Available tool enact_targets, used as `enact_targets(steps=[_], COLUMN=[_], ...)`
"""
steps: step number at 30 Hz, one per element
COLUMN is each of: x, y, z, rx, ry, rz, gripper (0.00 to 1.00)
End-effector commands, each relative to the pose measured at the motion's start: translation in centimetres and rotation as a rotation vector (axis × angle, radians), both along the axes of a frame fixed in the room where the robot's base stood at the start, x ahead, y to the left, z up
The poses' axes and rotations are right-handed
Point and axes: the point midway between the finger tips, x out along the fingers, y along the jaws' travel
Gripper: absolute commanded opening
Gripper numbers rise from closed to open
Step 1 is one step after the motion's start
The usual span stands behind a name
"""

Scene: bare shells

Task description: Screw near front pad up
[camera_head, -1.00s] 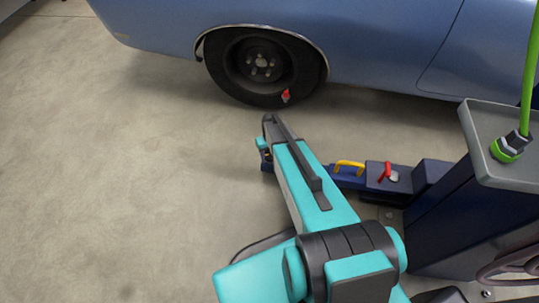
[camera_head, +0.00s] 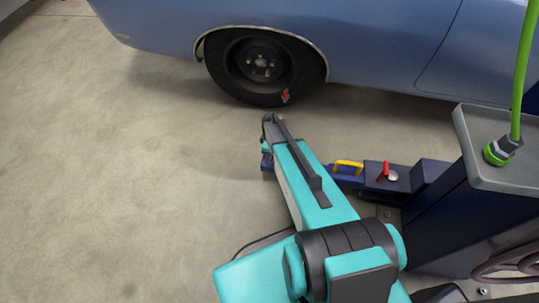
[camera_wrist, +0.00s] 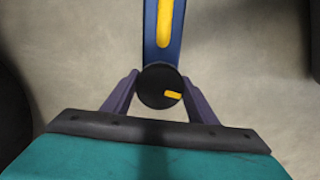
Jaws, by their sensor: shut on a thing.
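The near front pad is a round black disc (camera_wrist: 152,88) with a yellow mark near its right edge. It sits at the end of the blue lift arm (camera_wrist: 151,48) in the wrist view. My gripper (camera_wrist: 159,77) is shut on the pad, with one purple-grey finger on each side of it. In the head view my teal arm hides the pad and the gripper's fingers. The lift arm (camera_head: 343,180) shows there to the right of my arm. How high the pad is screwed cannot be told.
A yellow handle (camera_head: 348,167) and a red lever (camera_head: 385,170) stand on the lift arm. A dark blue column (camera_head: 440,220) with a grey tray top (camera_head: 478,130) stands at right. A blue car (camera_head: 390,40) is behind. The floor at left is clear.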

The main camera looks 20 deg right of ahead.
Motion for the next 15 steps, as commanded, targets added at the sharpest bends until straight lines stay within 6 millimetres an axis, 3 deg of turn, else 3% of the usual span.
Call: enact_targets(steps=[15], x=[0.06], y=[0.02], z=[-0.29], rx=[0.0], ry=[-0.001], rz=[0.246], gripper=[0.3])
